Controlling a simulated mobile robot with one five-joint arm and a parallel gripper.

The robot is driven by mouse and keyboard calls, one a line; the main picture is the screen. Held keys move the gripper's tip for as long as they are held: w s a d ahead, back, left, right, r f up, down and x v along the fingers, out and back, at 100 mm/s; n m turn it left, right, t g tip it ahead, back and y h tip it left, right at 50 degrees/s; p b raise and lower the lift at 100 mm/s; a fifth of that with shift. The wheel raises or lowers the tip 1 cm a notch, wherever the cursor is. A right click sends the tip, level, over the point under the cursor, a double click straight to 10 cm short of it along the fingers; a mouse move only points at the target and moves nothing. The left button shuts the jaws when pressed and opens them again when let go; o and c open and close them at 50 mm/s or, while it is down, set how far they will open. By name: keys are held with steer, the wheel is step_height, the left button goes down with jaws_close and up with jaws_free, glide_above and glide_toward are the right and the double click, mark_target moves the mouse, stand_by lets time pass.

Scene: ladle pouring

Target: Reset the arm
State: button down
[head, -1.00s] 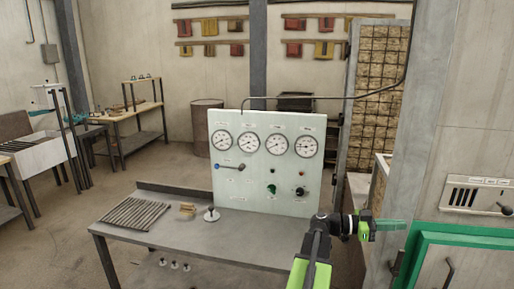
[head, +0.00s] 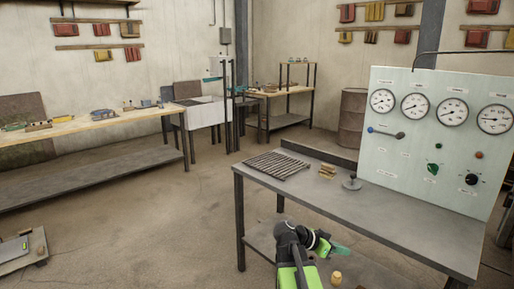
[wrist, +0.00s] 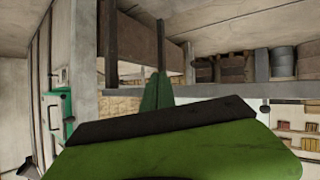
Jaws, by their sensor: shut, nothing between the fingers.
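My arm (head: 290,245) is at the bottom centre of the head view, in front of the grey metal table. My gripper (head: 341,250) has green fingers and points to the right, below the level of the tabletop edge. The fingers are together with nothing between them. In the wrist view the green gripper (wrist: 157,92) stands up at the middle, its fingers close together. No ladle can be made out in either view.
The grey table (head: 330,205) holds a slatted rack (head: 273,165), a small brass-coloured piece (head: 327,171) and a round-based metal item (head: 352,183). A gauge panel (head: 435,135) stands at its back right. A long workbench (head: 90,125) stands left. Open floor (head: 150,225) lies between.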

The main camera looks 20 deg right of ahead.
steer(key=w+a+f+n+t+y+b, duration=0.2)
steer(key=w+a+f+n+y+b, duration=0.15)
steer(key=a+f, duration=0.65)
steer(key=w+a+f+n+t+y+b, duration=0.1)
steer(key=w+a+f+n+y+b, duration=0.2)
steer(key=a+f, duration=0.75)
steer(key=s+a+n+y, duration=0.2)
steer(key=a+n+y, duration=0.65)
steer(key=a, duration=1.25)
step_height(320, 180, up, 30)
steer(key=n+h+p, duration=0.3)
steer(key=p, duration=2.7)
steer(key=shift+w+f+n, duration=0.15)
steer(key=shift+f+n, duration=0.1)
steer(key=shift+n, duration=0.05)
steer(key=shift+d+f, duration=0.1)
steer(key=shift+d, duration=0.1)
